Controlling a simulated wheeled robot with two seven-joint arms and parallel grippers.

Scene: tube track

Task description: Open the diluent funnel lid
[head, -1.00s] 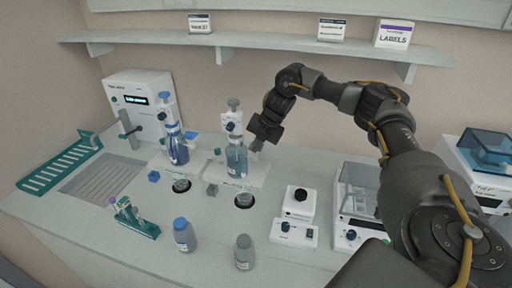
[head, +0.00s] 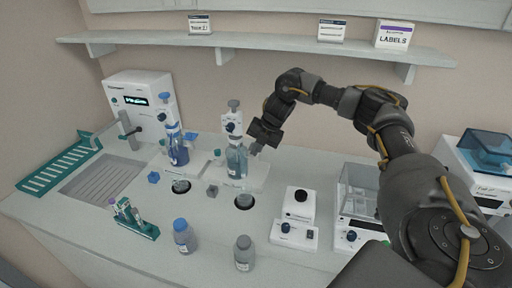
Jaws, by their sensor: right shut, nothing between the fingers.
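Two bottle-top dispensers stand on the bench, one with a blue bottle (head: 178,154) and one with a pale blue-grey bottle (head: 237,160). A dark round opening (head: 181,186) sits in front of the blue one, and another (head: 244,201) in front of the grey one. I cannot tell which part is the diluent funnel or its lid; labels are too small to read. My right gripper (head: 256,149) is shut and empty, just right of the grey dispenser's bottle. I cannot tell if it touches it. My left gripper is not in view.
A blue-capped bottle (head: 184,236) and a grey-capped bottle (head: 244,253) stand at the front. A teal tube rack (head: 135,220) is to their left. A small white device (head: 294,232) and a balance (head: 357,202) stand at right. A shelf (head: 260,43) runs above.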

